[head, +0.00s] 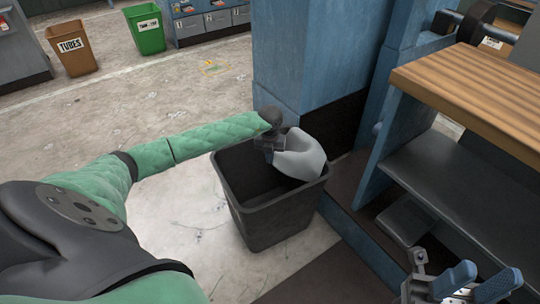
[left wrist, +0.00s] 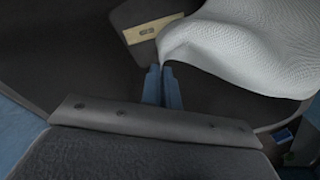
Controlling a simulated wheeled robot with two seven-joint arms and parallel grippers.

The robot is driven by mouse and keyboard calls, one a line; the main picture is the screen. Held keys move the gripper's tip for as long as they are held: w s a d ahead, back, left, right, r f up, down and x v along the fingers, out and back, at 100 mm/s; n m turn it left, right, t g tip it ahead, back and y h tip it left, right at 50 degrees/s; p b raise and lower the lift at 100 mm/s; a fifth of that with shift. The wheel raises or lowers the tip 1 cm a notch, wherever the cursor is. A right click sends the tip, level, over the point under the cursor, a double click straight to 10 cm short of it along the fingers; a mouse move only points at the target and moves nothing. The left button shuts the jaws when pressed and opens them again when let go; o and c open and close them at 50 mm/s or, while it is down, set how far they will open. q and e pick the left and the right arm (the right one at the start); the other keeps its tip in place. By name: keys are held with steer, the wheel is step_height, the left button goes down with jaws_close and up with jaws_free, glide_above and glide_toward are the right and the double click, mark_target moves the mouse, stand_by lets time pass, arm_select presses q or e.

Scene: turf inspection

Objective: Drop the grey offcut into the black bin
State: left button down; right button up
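The grey offcut (head: 301,158), a pale draped sheet, hangs at the mouth of the black bin (head: 277,222), over its back right part. My left gripper (head: 270,150) is above the bin opening. In the left wrist view its blue fingers (left wrist: 163,88) are close together on a corner of the offcut (left wrist: 240,45). The dark bin interior appears to lie below them. Whether the offcut touches the bin rim is unclear. My right gripper (head: 477,284) is at the bottom right, its two blue fingers apart and empty.
A blue pillar (head: 308,60) stands directly behind the bin. A bench with a wooden top (head: 485,95) and grey shelf (head: 455,180) is at right. A brown TUBES bin (head: 72,48) and green bin (head: 146,28) stand far back. The floor left of the bin is clear.

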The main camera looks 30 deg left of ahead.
arm_select(q)
steer(key=c, duration=2.1)
jaws_free()
steer(key=o, duration=0.5)
steer(key=o, duration=1.3)
